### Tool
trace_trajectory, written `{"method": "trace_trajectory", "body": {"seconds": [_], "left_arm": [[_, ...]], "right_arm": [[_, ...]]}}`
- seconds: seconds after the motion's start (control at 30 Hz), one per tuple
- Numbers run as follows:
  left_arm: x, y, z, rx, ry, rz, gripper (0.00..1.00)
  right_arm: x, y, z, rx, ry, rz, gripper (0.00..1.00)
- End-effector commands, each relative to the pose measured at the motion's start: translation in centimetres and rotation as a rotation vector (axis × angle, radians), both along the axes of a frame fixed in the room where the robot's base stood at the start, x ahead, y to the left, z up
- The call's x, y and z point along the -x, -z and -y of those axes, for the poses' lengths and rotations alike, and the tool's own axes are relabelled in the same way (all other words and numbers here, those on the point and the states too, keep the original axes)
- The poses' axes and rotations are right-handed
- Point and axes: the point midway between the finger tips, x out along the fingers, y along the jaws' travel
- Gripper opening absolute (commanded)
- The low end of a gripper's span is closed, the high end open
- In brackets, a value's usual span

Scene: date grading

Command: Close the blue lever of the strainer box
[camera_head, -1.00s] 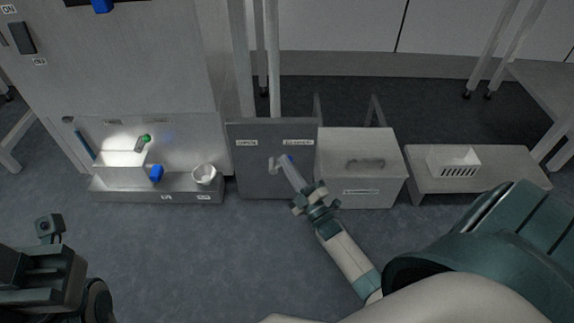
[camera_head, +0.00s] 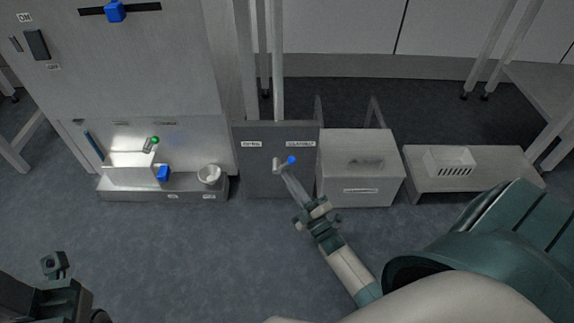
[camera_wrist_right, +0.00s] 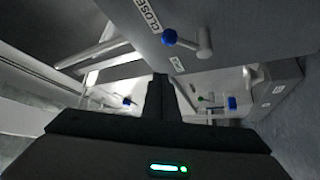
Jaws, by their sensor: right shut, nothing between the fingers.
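A short pale lever (camera_head: 278,166) with a blue knob (camera_head: 292,160) is on a dark grey upright panel (camera_head: 262,182). In the head view it points right and slightly up, to the side of the right-hand label. In the wrist view the blue knob (camera_wrist_right: 169,37) and pale hub (camera_wrist_right: 204,42) show, with a label starting "CLOSE" (camera_wrist_right: 146,14) near the knob. My right gripper (camera_head: 287,174) is shut and empty, its tips just below the lever; I cannot tell if they touch it. My left gripper (camera_head: 50,285) is at the bottom left, partly cut off, its jaws unclear.
Left is a metal cabinet with a lit ledge (camera_head: 140,192) and a white cup (camera_head: 209,174). The floor in front is clear.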

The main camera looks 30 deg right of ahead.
Motion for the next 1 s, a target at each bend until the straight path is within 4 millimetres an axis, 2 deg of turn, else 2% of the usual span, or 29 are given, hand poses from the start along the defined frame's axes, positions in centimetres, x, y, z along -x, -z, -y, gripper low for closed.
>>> {"method": "trace_trajectory", "body": {"seconds": [0.1,0.3,1.0], "left_arm": [[-0.1,0.0,0.0,-0.002,-0.003,-0.008,0.31],[-0.1,0.1,-0.1,-0.003,-0.005,-0.014,0.31],[0.1,0.0,-0.1,-0.003,-0.005,-0.005,0.31]], "right_arm": [[1.6,1.0,-0.4,0.000,0.001,-0.002,0.00],[3.2,2.0,-0.7,0.001,0.001,0.000,0.00],[3.4,2.1,-0.9,0.000,-0.001,0.003,0.00]]}}
